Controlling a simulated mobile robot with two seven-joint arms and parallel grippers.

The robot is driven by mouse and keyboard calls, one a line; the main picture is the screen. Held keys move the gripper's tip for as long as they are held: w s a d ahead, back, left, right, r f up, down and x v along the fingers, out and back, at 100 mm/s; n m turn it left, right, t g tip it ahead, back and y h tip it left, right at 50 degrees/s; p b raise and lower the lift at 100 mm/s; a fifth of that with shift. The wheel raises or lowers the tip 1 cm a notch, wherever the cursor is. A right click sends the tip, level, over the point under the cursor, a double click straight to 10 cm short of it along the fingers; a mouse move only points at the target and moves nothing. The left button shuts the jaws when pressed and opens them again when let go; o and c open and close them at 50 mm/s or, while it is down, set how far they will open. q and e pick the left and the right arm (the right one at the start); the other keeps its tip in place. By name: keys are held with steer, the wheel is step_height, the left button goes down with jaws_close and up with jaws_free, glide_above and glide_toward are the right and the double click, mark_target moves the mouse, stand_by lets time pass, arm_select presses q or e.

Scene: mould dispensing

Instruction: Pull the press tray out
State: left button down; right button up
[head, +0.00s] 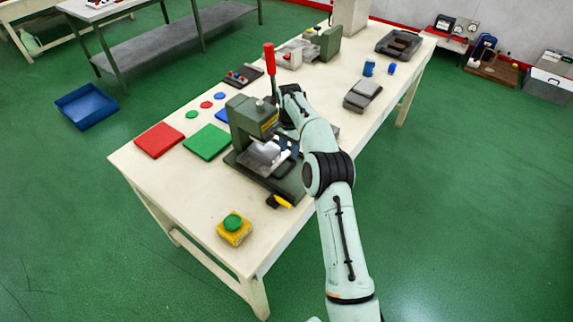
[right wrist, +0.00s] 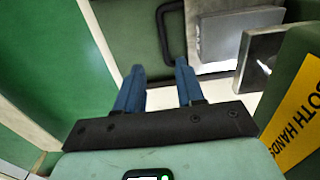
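The green press (head: 245,120) stands on the table with its red-tipped lever (head: 270,60) upright. Its dark base (head: 288,188) extends to the front, with a yellow-and-black piece (head: 280,201) at the near edge. In the right wrist view a green plate (right wrist: 120,22) bears a black loop handle (right wrist: 163,42); I cannot tell if this is the press tray. Grey metal blocks (right wrist: 235,35) lie beside it. My right gripper (right wrist: 159,72) is open and empty, its blue fingers apart over the plate's edge. It also shows beside the press (head: 286,147), partly hidden by my arm. My left gripper is out of view.
A red mat (head: 159,140) and a green mat (head: 206,142) lie left of the press. A yellow box with a green button (head: 234,229) sits at the near corner. Grey blocks (head: 362,95) and blue cups (head: 369,67) stand farther back. The table's near end is mostly clear.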

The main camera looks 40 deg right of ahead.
mark_target(288, 169)
steer(key=f, duration=0.9)
steer(key=shift+w+f, duration=0.35)
steer(key=shift+f, duration=0.05)
jaws_close()
